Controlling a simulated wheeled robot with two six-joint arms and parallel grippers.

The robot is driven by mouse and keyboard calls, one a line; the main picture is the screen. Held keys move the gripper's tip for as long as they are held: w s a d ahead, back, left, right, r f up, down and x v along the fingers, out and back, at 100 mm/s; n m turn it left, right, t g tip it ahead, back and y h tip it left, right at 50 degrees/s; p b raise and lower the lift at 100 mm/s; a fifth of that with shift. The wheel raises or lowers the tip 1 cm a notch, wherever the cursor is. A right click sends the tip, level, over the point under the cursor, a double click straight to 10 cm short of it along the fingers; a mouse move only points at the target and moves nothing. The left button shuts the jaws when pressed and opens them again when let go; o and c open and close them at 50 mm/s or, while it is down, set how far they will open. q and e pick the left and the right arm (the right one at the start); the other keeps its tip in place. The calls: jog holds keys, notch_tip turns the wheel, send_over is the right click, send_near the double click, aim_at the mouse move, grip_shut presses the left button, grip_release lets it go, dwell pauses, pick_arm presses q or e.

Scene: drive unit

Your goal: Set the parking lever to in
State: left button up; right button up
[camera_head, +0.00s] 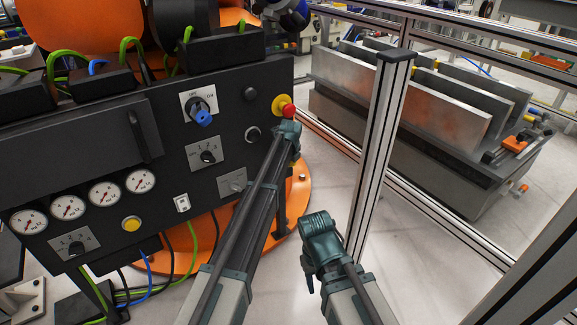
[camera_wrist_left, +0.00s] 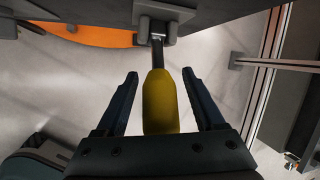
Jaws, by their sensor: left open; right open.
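The parking lever's yellow handle (camera_wrist_left: 161,103) shows in the left wrist view, on a dark stem joined to a grey bracket at the top. My left gripper (camera_wrist_left: 160,74) is open, with one finger on each side of the handle. Small gaps show between the fingers and the handle, so it is not clamped. In the head view my left arm hides the lever and the left gripper. My right gripper (camera_head: 309,282) is small and partly hidden beside its own arm, low in the middle and away from the panel; nothing shows in it.
The dark control panel (camera_head: 110,215) of the drive unit carries gauges, knobs and a red emergency button (camera_head: 289,111). An orange base (camera_head: 297,190) lies below. A metal fence post (camera_head: 380,150) stands right of my arms. Cables hang under the panel.

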pick_arm(q)
jog(key=p+v, duration=1.2)
jog(key=v, duration=0.1)
jog(key=shift+r, duration=0.35)
jog(key=shift+d, duration=0.1)
